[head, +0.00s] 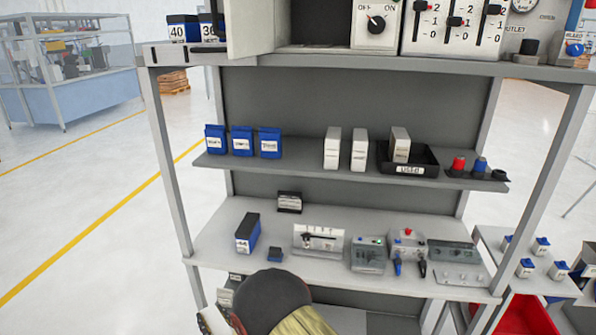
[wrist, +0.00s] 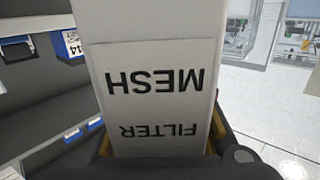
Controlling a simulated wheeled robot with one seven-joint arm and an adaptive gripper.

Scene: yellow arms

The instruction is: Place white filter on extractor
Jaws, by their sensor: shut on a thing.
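A white box-shaped filter (wrist: 155,70) fills the middle of the wrist view, its "MESH FILTER" label upside down. My gripper (wrist: 160,150) is shut on its lower end, with dark finger parts and yellow edges on either side. Neither the gripper nor the held filter can be made out in the head view, where my yellow and black arm (head: 275,300) shows at the bottom. Similar white boxes stand on the middle shelf (head: 332,147). No label marks the extractor; a cabinet with a dark opening (head: 315,25) is at the top, and I cannot tell if that is it.
A black tray labelled "USED" (head: 425,160) holds a white box on the middle shelf. Blue boxes (head: 242,142) stand at that shelf's left. The lower worktop carries a blue box (head: 247,232) and several small devices (head: 368,253). A red bin (head: 527,316) is at lower right.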

